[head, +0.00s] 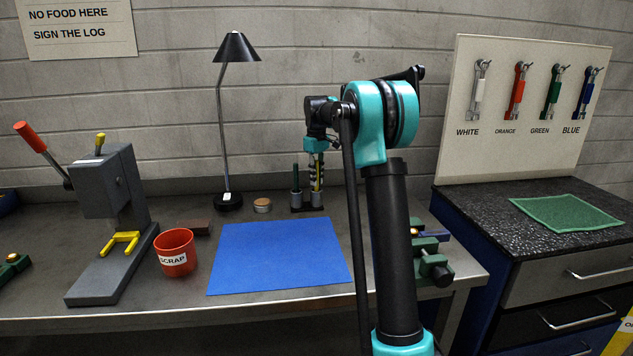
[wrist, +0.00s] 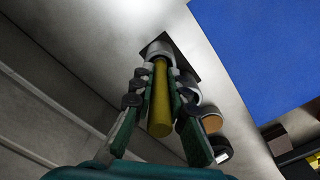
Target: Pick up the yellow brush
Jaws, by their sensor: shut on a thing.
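The yellow brush (head: 317,180) stands upright in the right grey cup of a small dark holder (head: 307,208) at the back of the bench. In the wrist view its yellow handle (wrist: 159,100) runs between my fingers, with its far end in the grey cup (wrist: 158,49). My gripper (head: 317,168) points down from above and is shut on the yellow brush. A dark green brush (head: 296,178) stands in the left cup, close beside it. The lower end of the yellow brush is hidden in the cup.
A round tin (head: 262,205) and a black lamp (head: 229,200) stand left of the holder. A blue mat (head: 278,256) lies flat and clear in front. A red scrap cup (head: 176,252) and a grey press (head: 115,225) are farther left. A green-and-black device (head: 430,262) stands at right.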

